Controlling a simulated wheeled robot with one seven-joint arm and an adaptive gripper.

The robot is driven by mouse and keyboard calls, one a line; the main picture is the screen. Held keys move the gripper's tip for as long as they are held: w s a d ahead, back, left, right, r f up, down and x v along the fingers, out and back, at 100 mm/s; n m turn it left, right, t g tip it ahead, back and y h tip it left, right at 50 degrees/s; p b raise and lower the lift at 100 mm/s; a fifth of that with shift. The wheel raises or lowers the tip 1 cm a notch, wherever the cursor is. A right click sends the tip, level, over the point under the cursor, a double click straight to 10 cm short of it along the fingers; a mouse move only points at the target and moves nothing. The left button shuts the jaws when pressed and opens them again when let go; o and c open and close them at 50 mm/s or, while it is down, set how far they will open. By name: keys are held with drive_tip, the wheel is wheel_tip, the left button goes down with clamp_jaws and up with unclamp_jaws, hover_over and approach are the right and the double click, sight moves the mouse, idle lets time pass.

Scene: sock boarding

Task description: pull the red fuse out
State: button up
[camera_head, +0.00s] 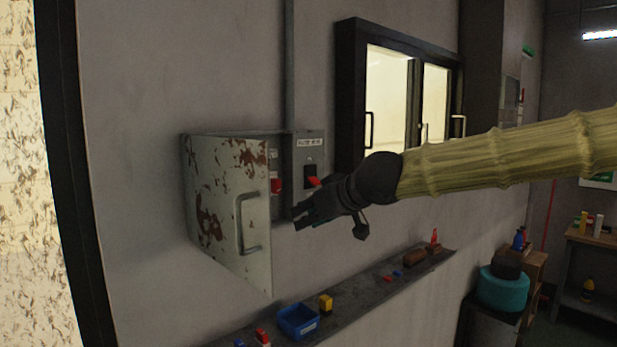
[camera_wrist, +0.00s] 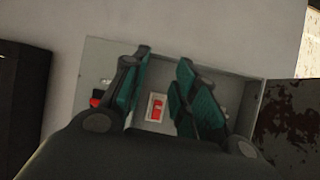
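The red fuse (camera_wrist: 156,110) sits in a pale holder inside an open grey wall box (camera_wrist: 190,62). In the wrist view it shows in the gap between the fingers of my gripper (camera_wrist: 160,92). The fingers, with dark green pads, are spread and hold nothing. In the head view my gripper (camera_head: 302,216) is in front of the box's right part, to the lower right of a red piece (camera_head: 276,186) beside the door edge, which looks like the fuse. The open door hides much of the box's inside there.
The rust-stained box door (camera_head: 232,205) stands open toward the left. A red lever (camera_head: 314,181) on the panel is close above my gripper. Below, a shelf (camera_head: 362,297) carries a blue bin (camera_head: 298,321), a yellow block (camera_head: 326,304) and small items.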

drive_tip(key=n+y, duration=0.1)
approach(279, 184)
drive_tip(key=s+d, duration=0.1)
drive_tip(key=s, duration=0.1)
drive_tip(key=shift+t, duration=0.4)
drive_tip(key=b+x, duration=0.1)
drive_tip(key=x, duration=1)
drive_tip(key=shift+w+r, duration=0.1)
clamp_jaws()
